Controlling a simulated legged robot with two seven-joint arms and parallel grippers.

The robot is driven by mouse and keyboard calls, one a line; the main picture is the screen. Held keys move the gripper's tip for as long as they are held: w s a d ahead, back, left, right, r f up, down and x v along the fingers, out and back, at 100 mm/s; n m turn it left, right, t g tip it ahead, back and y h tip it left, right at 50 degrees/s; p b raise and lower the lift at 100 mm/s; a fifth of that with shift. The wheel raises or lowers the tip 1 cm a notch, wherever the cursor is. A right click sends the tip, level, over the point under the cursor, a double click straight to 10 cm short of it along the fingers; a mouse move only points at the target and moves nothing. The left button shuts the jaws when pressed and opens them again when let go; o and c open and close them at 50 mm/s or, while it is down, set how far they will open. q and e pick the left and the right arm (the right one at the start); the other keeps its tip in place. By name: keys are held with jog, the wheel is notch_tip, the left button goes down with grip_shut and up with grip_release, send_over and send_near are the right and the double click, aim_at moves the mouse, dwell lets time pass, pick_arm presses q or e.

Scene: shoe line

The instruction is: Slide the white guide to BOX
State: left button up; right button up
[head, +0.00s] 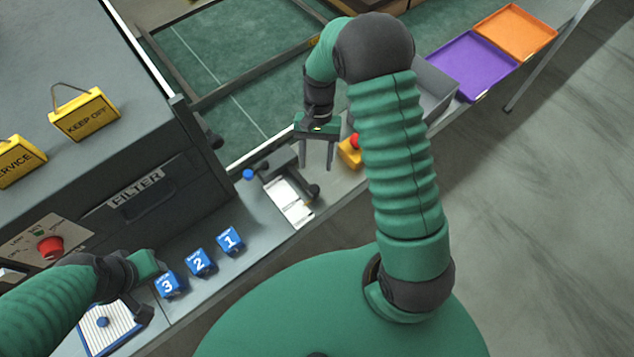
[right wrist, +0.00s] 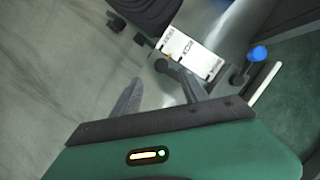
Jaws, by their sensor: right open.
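A white plate with printed words (head: 290,200) lies by the belt edge in the head view. It also shows in the right wrist view (right wrist: 190,53), where one word looks like BOX. A blue knob (head: 247,174) and a dark knob (head: 313,191) stand on either side of it. I cannot tell a separate sliding guide apart from the plate. My right gripper (head: 317,167) is open and empty, above and just behind the plate, apart from it. My left gripper (head: 146,285) hangs near a white panel with blue trim (head: 108,332); its jaws are unclear.
Blue blocks numbered 1 (head: 230,240), 2 (head: 200,262) and 3 (head: 168,285) stand on the ledge. A yellow box with a red button (head: 350,152) is right of my right gripper. A grey bin (head: 437,90), purple tray (head: 470,65) and orange tray (head: 515,32) lie farther right.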

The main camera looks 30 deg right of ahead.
aim_at(315, 187)
jog(key=x, duration=0.4)
jog(key=a+x, duration=0.1)
jog(key=x, duration=0.2)
jog(key=shift+w+a, duration=0.1)
jog(key=shift+w, duration=0.3)
jog(key=f, duration=0.1)
jog(key=d+f, duration=0.1)
jog(key=s+f, duration=0.1)
jog(key=shift+d, duration=0.3)
jog(key=shift+d+f, duration=0.1)
jog(key=shift+d, duration=0.05)
jog(key=shift+a, duration=0.4)
jog(key=shift+w+a, duration=0.1)
jog(key=shift+a, duration=0.5)
jog(key=c, duration=0.5)
jog(key=shift+c, duration=2.3)
jog(key=shift+d, duration=0.5)
grip_shut()
jog(key=shift+a, duration=0.2)
pick_arm(q)
jog(key=shift+w+a, duration=0.3)
jog(key=shift+a, duration=0.3)
jog(key=shift+d, duration=0.1)
pick_arm(e)
jog(key=shift+d, duration=0.15)
